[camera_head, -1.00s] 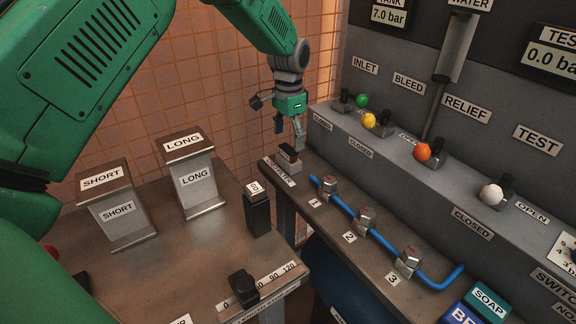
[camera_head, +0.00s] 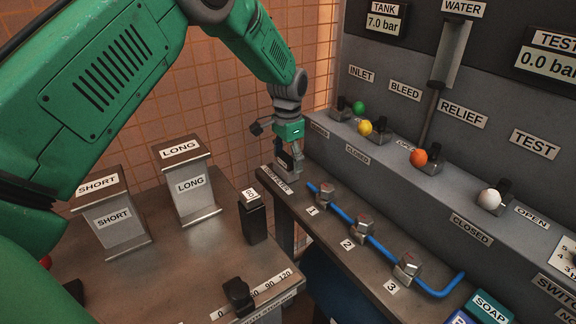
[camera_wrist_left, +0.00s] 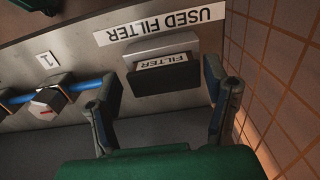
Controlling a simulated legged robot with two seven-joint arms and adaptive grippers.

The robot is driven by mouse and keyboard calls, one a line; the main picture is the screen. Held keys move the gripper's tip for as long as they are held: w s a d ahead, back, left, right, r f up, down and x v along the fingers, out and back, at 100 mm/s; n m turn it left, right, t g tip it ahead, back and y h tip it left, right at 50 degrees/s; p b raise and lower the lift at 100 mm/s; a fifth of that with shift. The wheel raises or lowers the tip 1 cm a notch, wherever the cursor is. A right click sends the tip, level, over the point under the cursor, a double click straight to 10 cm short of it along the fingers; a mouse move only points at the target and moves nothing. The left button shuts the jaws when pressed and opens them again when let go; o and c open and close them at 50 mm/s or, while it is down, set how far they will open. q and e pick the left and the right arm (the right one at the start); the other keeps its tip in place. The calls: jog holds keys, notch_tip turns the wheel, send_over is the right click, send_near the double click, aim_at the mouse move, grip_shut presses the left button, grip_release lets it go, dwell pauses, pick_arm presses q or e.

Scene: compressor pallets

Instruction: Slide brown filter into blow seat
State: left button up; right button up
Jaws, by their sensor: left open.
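The filter (camera_wrist_left: 165,78) is a small dark block with a white FILTER label. In the left wrist view it sits by the USED FILTER label (camera_wrist_left: 160,24), against a grey block (camera_wrist_left: 150,47). In the head view the filter is partly hidden by my left gripper (camera_head: 291,162), which hangs over it at the bench's far end. In the left wrist view the fingers of my left gripper (camera_wrist_left: 162,103) are spread, one on each side of the filter, with gaps visible. I cannot pick out a seat marked blow. My right gripper is not in view.
A blue pipe (camera_head: 383,252) with several valve fittings runs along the bench near the filter. Behind it stands the grey panel step with coloured knobs (camera_head: 419,158). A tiled wall is close behind.

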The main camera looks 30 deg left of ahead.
aim_at(285, 157)
pick_arm(q)
jog(key=shift+a+p, duration=0.3)
jog(key=shift+p, duration=0.05)
jog(key=shift+a+f, duration=0.15)
jog(key=shift+a, duration=0.15)
jog(key=shift+d, duration=0.35)
jog(key=shift+a+p, duration=0.25)
jog(key=shift+p, duration=0.25)
jog(key=shift+d, duration=0.15)
jog(key=c, duration=1.6)
jog(key=shift+r+p, duration=2.55)
jog(key=shift+r, duration=0.55)
